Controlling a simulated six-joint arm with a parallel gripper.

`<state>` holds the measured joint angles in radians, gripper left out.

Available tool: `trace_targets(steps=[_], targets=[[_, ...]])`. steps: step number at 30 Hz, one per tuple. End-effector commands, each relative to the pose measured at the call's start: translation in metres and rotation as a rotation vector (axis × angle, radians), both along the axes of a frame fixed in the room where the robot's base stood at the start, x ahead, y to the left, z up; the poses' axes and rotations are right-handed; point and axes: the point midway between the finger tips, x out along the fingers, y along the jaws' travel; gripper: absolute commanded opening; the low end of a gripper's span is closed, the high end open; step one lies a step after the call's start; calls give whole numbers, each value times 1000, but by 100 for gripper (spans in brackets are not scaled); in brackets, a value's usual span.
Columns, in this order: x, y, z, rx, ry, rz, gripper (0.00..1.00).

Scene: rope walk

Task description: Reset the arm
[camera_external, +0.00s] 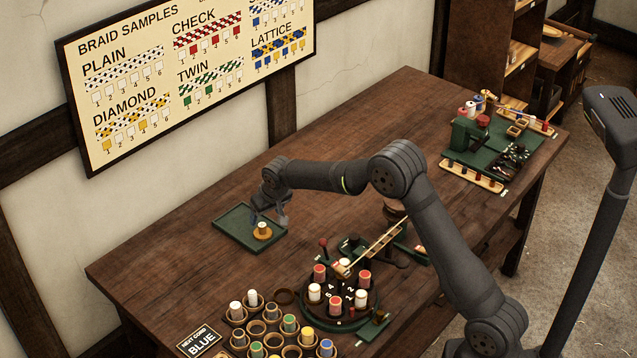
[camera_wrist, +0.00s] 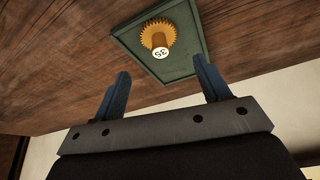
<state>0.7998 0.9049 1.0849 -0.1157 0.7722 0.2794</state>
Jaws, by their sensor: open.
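My gripper (camera_external: 268,214) is above the green tray (camera_external: 224,222) at the left of the table. In the wrist view my gripper (camera_wrist: 163,88) has its two blue fingers spread wide with nothing between them. A brass gear (camera_wrist: 157,36) with a pale hub marked 35 sits on the green tray (camera_wrist: 190,70), apart from the fingers. In the external view the gear (camera_external: 262,234) stands near the tray's right side, just under my gripper.
A round braiding stand (camera_external: 340,318) with red and white bobbins stands right of the tray. A rack of bobbins (camera_external: 262,328) and a "NEXT CORD BLUE" sign (camera_external: 200,340) are at the front. A green station (camera_external: 490,140) fills the far end. The table's middle left (camera_external: 190,265) is clear.

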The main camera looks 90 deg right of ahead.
Motion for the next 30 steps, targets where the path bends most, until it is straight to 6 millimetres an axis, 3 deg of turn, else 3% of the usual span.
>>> trace_targets(steps=[14,15,20,30], targets=[[16,-27,-79,1,1,0,69],[17,-28,-65,-5,-4,0,69],[17,-27,-32,-4,-4,-1,69],[-42,-40,3,-2,-2,-3,69]])
